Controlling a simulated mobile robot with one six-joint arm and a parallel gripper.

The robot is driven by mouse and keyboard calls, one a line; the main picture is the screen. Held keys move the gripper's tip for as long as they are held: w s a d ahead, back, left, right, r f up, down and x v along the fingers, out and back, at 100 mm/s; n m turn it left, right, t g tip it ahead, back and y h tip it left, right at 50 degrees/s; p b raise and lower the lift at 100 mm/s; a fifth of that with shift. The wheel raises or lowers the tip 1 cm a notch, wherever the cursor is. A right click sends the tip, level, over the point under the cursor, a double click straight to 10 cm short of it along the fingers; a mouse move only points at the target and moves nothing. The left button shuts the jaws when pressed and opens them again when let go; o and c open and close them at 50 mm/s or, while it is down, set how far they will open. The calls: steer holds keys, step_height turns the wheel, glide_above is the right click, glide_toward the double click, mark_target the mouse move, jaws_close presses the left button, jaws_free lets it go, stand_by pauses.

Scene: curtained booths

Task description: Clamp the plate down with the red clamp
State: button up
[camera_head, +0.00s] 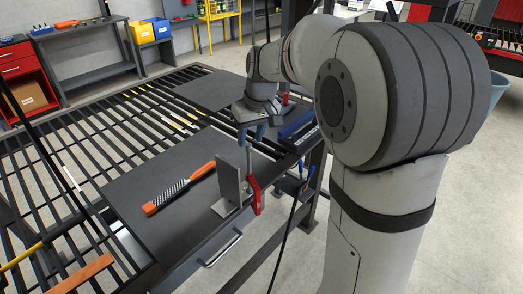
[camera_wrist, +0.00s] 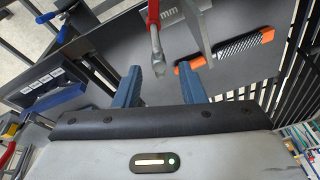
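A grey metal plate (camera_head: 229,180) stands upright at the front edge of the dark work surface (camera_head: 165,180). In the wrist view, a narrow grey plate edge (camera_wrist: 196,30) shows beside the clamp. The red clamp (camera_head: 256,195) is upright at the table's edge, beside the plate, with red parts low down. Whether it presses on the plate cannot be told. In the wrist view the red clamp (camera_wrist: 153,14) has a metal end pointing at my gripper (camera_wrist: 158,75). My gripper (camera_head: 255,134) has blue fingers spread apart, above the clamp in the head view. The clamp's end shows between them, apparently ungripped.
A rasp with orange ends (camera_head: 180,188) lies left of the plate. A blue-edged tray (camera_head: 299,127) sits right of my gripper. The slatted table (camera_head: 75,160) has open gaps. A drawer handle (camera_head: 222,249) juts from the front. Red cabinets (camera_head: 24,85) stand at the back left.

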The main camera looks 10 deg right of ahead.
mark_target(249, 147)
steer(key=shift+b+x, duration=0.75)
steer(key=shift+x, duration=0.55)
jaws_close()
steer(key=m+p, duration=0.1)
steer(key=m, duration=0.4)
steer(key=shift+r+p, duration=0.1)
steer(key=shift+p, duration=0.3)
steer(key=m+p, duration=0.1)
steer(key=m, duration=0.4)
steer(key=shift+m+p, duration=0.3)
steer(key=shift+p, duration=0.05)
steer(key=shift+m, duration=0.7)
